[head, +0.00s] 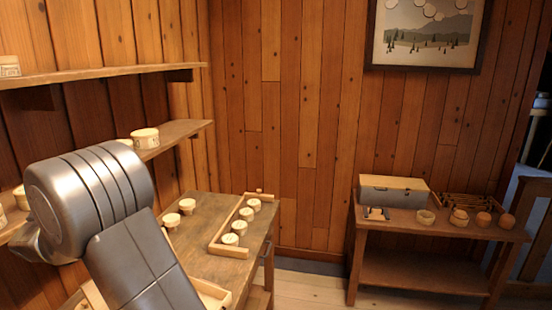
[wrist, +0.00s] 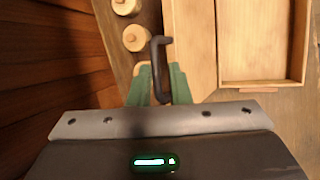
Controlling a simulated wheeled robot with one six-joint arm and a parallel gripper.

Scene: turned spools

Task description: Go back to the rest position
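My gripper (wrist: 158,80) shows in the wrist view as two green fingers, one on each side of a dark, bent handle (wrist: 160,62). The fingers are apart with the handle between them. Whether they press on it or stand clear of it I cannot tell. The handle's upper end turns towards a pale wooden panel (wrist: 190,50). In the head view my arm fills the lower left, and my gripper is hidden.
A table (head: 205,220) holds several spools, some in a wooden tray (head: 217,247). The wrist view shows two spools and an open, pale box (wrist: 262,85). Shelves (head: 100,75) line the left wall. A side table (head: 420,270) stands right; floor between is clear.

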